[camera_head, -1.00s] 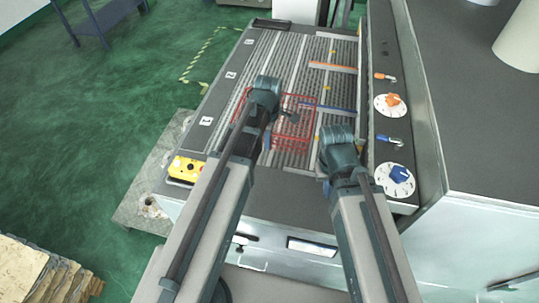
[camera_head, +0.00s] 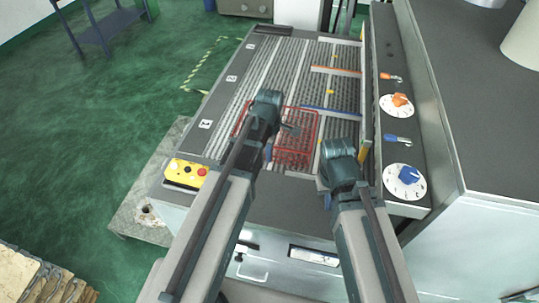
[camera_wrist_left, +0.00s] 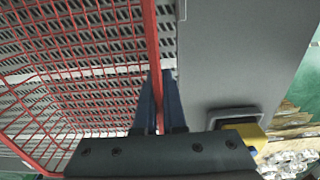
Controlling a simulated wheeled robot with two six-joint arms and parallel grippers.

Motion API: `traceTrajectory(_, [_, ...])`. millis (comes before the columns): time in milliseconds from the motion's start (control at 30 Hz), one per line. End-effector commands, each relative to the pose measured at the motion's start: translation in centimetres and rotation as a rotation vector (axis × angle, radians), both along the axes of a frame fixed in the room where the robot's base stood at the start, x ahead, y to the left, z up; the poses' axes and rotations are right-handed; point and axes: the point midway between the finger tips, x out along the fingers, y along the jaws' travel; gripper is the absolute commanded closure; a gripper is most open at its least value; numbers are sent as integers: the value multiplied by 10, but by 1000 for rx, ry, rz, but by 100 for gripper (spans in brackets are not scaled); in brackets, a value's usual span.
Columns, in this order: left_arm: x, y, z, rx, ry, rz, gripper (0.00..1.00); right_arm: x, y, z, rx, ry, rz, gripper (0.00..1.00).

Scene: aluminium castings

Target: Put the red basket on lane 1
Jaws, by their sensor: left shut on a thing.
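In the left wrist view, the fingers (camera_wrist_left: 159,108) are shut on a red rim bar of the basket (camera_wrist_left: 152,40). Whether the basket touches the slats is unclear.
A blue bar (camera_head: 330,109) and an orange bar (camera_head: 335,71) cross the bed at right. A yellow button box (camera_head: 186,173) sits at the front left corner. Dials (camera_head: 404,181) line the right panel. The bed's far left is clear.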

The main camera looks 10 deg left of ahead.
Motion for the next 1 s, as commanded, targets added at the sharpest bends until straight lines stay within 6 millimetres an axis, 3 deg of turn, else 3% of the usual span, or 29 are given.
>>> traceTrajectory(100, [0, 0, -5, 0, -1, 0, 100, 0, 0, -5, 0, 0, 1, 100])
traceTrajectory(133, [0, 0, -3, 0, 0, 0, 87, 0, 0, -3, 0, 0, 1, 100])
traceTrajectory(267, [0, 0, -3, 0, 0, 0, 64, 0, 0, -3, 0, 0, 1, 100])
traceTrajectory(667, [0, 0, 0, 0, 0, 0, 63, 0, 0, 0, 0, 0, 0, 100])
traceTrajectory(1000, [0, 0, 30, 0, 0, 0, 63, 0, 0, 31, 0, 1, 0, 100])
